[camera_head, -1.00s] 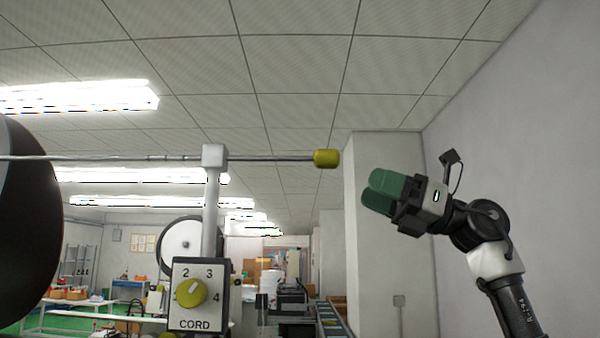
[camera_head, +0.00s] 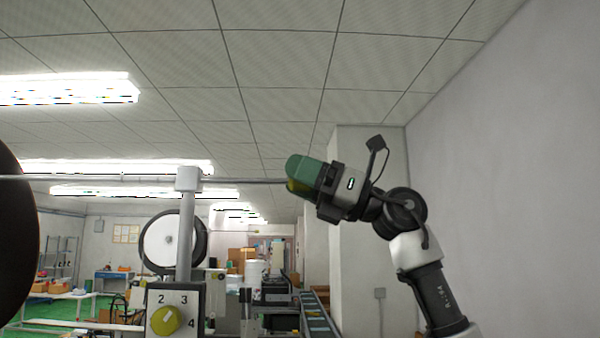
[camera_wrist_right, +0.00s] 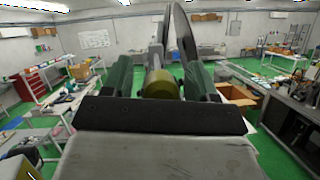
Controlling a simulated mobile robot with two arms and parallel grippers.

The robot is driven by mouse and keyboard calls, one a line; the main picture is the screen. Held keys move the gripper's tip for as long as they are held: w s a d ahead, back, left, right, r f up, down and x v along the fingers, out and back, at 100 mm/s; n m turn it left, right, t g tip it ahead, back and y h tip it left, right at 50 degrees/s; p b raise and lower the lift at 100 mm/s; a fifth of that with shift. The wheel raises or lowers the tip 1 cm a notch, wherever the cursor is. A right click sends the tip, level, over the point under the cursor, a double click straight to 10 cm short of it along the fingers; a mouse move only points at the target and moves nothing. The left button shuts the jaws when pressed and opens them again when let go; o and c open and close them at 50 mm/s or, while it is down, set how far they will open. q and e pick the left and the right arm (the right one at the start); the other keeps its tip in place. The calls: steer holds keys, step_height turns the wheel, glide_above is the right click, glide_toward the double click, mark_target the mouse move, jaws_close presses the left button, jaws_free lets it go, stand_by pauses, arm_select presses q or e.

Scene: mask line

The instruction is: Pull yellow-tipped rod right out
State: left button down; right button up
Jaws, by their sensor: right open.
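The rod (camera_head: 240,181) runs level through a grey block (camera_head: 188,179) on top of a post. Its yellow tip is mostly hidden behind my right gripper (camera_head: 299,177) in the head view, with a yellow sliver (camera_head: 295,187) showing. In the right wrist view the yellow tip (camera_wrist_right: 160,85) sits between the two green fingers of my right gripper (camera_wrist_right: 160,78). The fingers are open, one on each side of the tip. Whether they touch it I cannot tell. My left gripper is not in view.
A large dark disc (camera_head: 15,235) stands at the left edge. A white wall (camera_head: 480,180) is to the right, with clear air between it and my arm.

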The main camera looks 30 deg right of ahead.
steer(key=shift+c, duration=0.9)
steer(key=shift+w+a, duration=0.1)
steer(key=shift+c, duration=1.3)
jaws_close()
steer(key=shift+d, duration=0.2)
steer(key=s+d, duration=0.4)
steer(key=d, duration=0.4)
steer(key=shift+o, duration=0.4)
jaws_free()
steer(key=o, duration=0.4)
steer(key=shift+s+d, duration=0.1)
steer(key=shift+d, duration=0.1)
steer(key=shift+c, duration=0.2)
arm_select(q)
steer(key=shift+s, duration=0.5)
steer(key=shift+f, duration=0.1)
arm_select(e)
steer(key=shift+f, duration=0.1)
